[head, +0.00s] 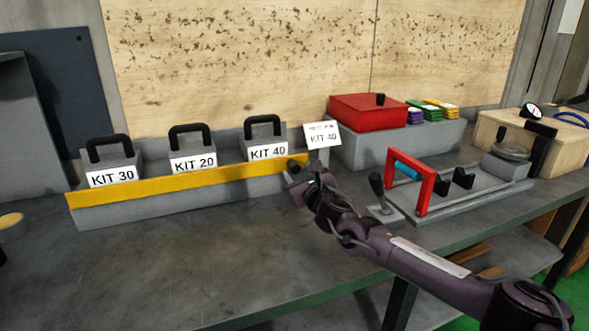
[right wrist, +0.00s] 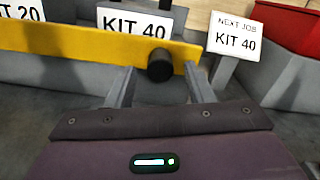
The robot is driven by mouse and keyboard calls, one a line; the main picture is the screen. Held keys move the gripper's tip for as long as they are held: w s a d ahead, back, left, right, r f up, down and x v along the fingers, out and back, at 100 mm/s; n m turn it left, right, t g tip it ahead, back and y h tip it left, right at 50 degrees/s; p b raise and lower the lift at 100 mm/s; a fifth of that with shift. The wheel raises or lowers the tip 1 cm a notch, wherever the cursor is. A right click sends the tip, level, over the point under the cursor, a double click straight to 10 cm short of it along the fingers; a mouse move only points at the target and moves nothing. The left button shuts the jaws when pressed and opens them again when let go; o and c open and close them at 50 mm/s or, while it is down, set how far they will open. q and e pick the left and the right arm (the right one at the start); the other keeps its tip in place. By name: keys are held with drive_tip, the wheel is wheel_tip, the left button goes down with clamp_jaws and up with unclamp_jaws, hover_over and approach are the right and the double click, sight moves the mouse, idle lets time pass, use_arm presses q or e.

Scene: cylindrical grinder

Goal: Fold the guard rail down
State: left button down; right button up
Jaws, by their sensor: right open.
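The guard rail (head: 180,186) is a long yellow bar standing upright across the front of the grey kit rack (head: 150,208). It also crosses the right wrist view (right wrist: 70,44). A black knob (right wrist: 160,67) sticks out near the rail's right end. My right gripper (head: 297,172) is at that end, and the arm partly hides it in the head view. In the right wrist view its two fingers (right wrist: 159,82) are spread, with the knob in the gap between them. Neither finger visibly presses on the knob. My left gripper is not in view.
Behind the rail stand grey blocks with black handles: KIT 30 (head: 112,177), KIT 20 (head: 193,162) and KIT 40 (head: 267,151). A "NEXT JOB KIT 40" sign (right wrist: 236,36) stands right of the rail. A red-framed fixture (head: 425,190) is further right. The bench in front is clear.

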sight(296, 172)
drive_tip(key=shift+w+a, duration=0.25)
drive_tip(key=shift+w, duration=0.35)
drive_tip(key=shift+x, duration=0.85)
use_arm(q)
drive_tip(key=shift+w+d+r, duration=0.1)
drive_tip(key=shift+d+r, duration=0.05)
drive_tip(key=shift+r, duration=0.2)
use_arm(e)
drive_tip(key=shift+w, duration=0.1)
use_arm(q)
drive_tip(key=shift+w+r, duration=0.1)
use_arm(e)
drive_tip(key=c, duration=0.9)
drive_tip(key=shift+c, duration=0.4)
drive_tip(key=b, duration=0.2)
drive_tip(key=shift+f+b, duration=0.25)
drive_tip(key=shift+b, duration=0.05)
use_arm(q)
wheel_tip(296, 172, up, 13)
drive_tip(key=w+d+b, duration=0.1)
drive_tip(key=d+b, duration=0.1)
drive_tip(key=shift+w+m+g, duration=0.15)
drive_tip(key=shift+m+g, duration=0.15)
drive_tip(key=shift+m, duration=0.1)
use_arm(e)
drive_tip(key=shift+d+t, duration=0.1)
drive_tip(key=shift+t, duration=0.5)
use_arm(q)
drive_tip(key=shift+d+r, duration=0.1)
